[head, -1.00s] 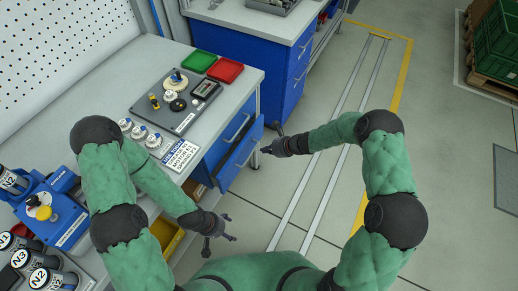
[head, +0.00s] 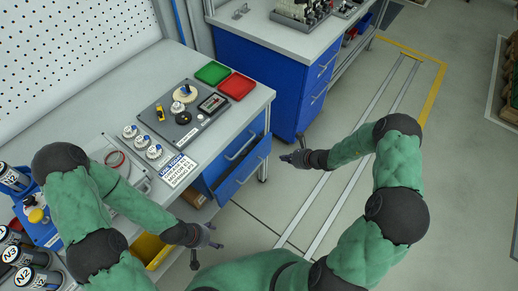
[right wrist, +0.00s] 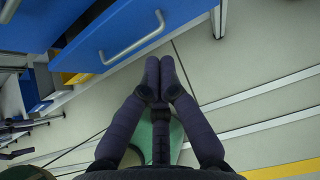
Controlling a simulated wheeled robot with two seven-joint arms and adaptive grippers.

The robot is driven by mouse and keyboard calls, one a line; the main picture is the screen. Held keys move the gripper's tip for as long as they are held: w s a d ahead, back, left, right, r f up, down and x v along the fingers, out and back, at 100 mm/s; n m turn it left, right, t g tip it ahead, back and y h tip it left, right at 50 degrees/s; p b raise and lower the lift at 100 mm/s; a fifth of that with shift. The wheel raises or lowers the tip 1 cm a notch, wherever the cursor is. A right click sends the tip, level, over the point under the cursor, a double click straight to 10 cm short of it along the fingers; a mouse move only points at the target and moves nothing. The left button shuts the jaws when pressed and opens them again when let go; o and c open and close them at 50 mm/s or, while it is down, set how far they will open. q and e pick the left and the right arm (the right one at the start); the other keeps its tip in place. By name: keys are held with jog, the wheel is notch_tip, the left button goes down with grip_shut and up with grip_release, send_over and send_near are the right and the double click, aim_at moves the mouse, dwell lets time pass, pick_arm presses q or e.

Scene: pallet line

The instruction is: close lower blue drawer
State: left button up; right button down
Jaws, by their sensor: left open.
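The lower blue drawer (head: 230,186) in the workbench's blue cabinet stands pulled out. Its front sticks out below the upper drawer (head: 236,137). In the right wrist view the blue drawer front (right wrist: 92,52) with its pale bar handle lies just beyond the fingertips. My right gripper (head: 288,158) is to the right of this drawer front, apart from it. It also shows in the right wrist view (right wrist: 158,85), with its fingertips together and nothing between them. My left gripper (head: 206,250) is open and empty near the yellow bin, in front of the bench.
The bench top (head: 225,118) carries a green tray (head: 212,73), a red tray (head: 237,86) and a grey fixture board (head: 176,122). A yellow bin (head: 150,247) sits under the bench. A second blue cabinet (head: 262,75) stands behind.

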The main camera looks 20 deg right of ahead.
jog(key=shift+w+a+r+b+x, duration=0.25)
jog(key=shift+b+x, duration=0.5)
jog(key=shift+x, duration=1.4)
jog(key=shift+w+a+r+b+x, duration=0.15)
jog(key=shift+r+b+x, duration=0.4)
jog(key=shift+x, duration=1.6)
jog(key=shift+w+a+r+b+x, duration=0.2)
jog(key=shift+b+x, duration=0.7)
jog(key=shift+x, duration=1.2)
jog(key=w+a+b, duration=0.1)
jog(key=w, duration=0.1)
jog(key=w+a, duration=0.2)
jog(key=shift+a+f+b, duration=0.1)
jog(key=shift+b, duration=0.25)
jog(key=shift+w, duration=0.1)
